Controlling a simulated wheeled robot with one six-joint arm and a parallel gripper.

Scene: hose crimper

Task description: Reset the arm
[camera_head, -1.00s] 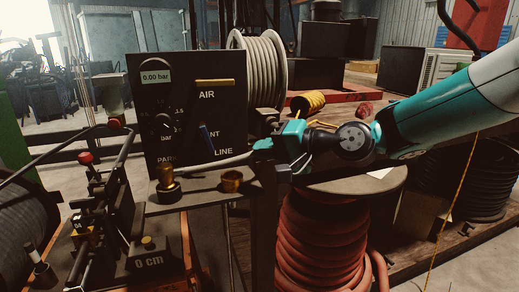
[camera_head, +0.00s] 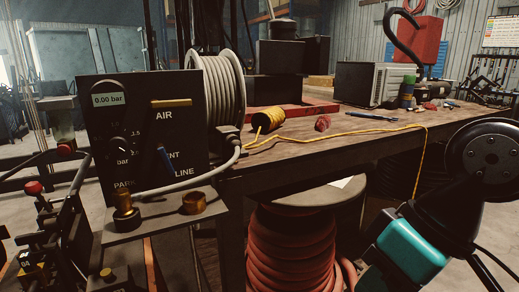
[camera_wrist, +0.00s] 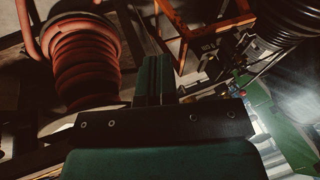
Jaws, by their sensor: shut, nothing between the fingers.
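My gripper (camera_wrist: 158,78) shows in the wrist view as two dark green fingers side by side, pressed together with nothing between them. Behind them is a black bracket with bolts. The fingers point away over the floor, between the orange hose coil and an orange frame, touching neither. In the head view, part of my arm is folded at the lower right, with a black round joint and a teal link. My gripper cannot be made out in that view.
The crimper's black panel (camera_head: 150,128) reads 0.00 bar, with a brass fitting (camera_head: 125,212) before it. A grey hose reel (camera_head: 218,92) and wooden workbench (camera_head: 330,150) stand behind. An orange hose coil (camera_head: 290,250) is below; it also shows in the wrist view (camera_wrist: 85,70). An orange frame (camera_wrist: 205,25) stands nearby.

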